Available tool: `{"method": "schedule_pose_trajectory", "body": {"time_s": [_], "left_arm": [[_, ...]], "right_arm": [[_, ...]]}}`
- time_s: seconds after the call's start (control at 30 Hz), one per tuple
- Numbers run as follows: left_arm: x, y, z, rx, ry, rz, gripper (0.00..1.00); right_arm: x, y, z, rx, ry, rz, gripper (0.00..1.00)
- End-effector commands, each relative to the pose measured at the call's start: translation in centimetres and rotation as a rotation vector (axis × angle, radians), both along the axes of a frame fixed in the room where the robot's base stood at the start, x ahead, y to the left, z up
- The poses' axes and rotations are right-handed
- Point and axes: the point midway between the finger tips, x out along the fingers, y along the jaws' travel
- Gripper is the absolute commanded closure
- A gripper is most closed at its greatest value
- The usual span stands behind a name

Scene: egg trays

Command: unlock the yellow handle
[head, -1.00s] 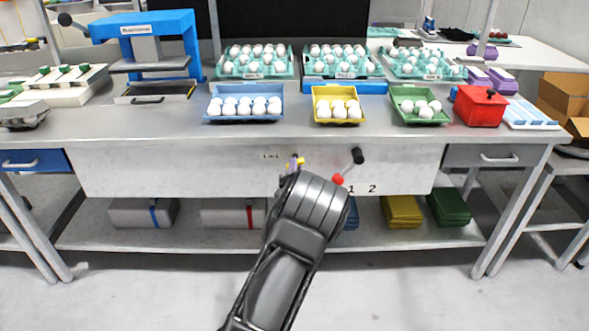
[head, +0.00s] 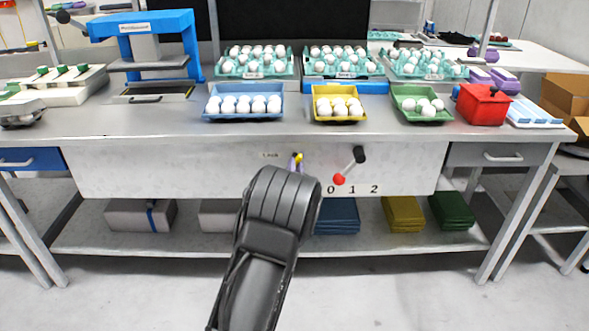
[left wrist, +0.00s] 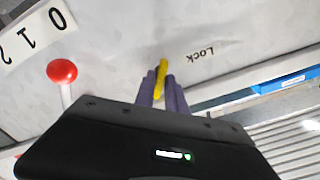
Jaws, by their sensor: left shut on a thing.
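The small yellow handle (head: 299,156) is on the white front panel (head: 220,165) under the tabletop. My left gripper (head: 294,163) is at the handle, its purple fingers partly hidden behind my wrist. In the left wrist view the gripper (left wrist: 161,88) is shut on the yellow handle (left wrist: 161,72), with one finger on each side of it. The handle's end sticks out past the fingertips. The word "Lock" (left wrist: 203,54) is printed on the panel beside it. My right gripper is not in view.
A lever with a red knob (head: 339,179) and a black end is right of the handle, near the numbers 0, 1, 2. It also shows in the left wrist view (left wrist: 62,71). Egg trays stand on the tabletop (head: 300,130) above. Blue pads (head: 337,221) lie on the shelf below.

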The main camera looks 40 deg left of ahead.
Motion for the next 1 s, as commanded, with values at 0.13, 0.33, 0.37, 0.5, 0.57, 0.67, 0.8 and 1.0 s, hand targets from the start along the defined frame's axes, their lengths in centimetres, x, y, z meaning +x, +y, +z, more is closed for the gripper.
{"method": "schedule_pose_trajectory", "body": {"time_s": [0.13, 0.33, 0.37, 0.5, 0.57, 0.67, 0.8, 1.0], "left_arm": [[0.0, 0.1, -0.3, -0.094, -0.075, 0.001, 1.0], [0.0, 0.1, -0.2, -0.199, -0.156, 0.001, 1.0], [0.0, 0.1, -0.1, -0.209, -0.164, 0.001, 1.0], [0.0, 0.1, 0.1, -0.229, -0.178, 0.001, 1.0], [0.0, 0.1, 0.1, -0.229, -0.178, 0.001, 1.0], [0.0, 0.1, 0.1, -0.229, -0.177, 0.0, 1.0], [0.0, 0.1, 0.0, -0.234, -0.181, 0.001, 1.0], [0.0, 0.1, -0.3, -0.303, -0.236, 0.001, 1.0]], "right_arm": [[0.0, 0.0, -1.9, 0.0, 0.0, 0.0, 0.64], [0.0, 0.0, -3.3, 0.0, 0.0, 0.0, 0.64], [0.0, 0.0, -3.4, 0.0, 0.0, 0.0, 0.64], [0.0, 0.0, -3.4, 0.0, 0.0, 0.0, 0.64], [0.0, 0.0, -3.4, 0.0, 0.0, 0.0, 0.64], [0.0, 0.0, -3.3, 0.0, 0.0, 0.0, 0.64], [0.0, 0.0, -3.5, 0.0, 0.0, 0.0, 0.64], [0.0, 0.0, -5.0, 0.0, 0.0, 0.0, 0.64]]}}
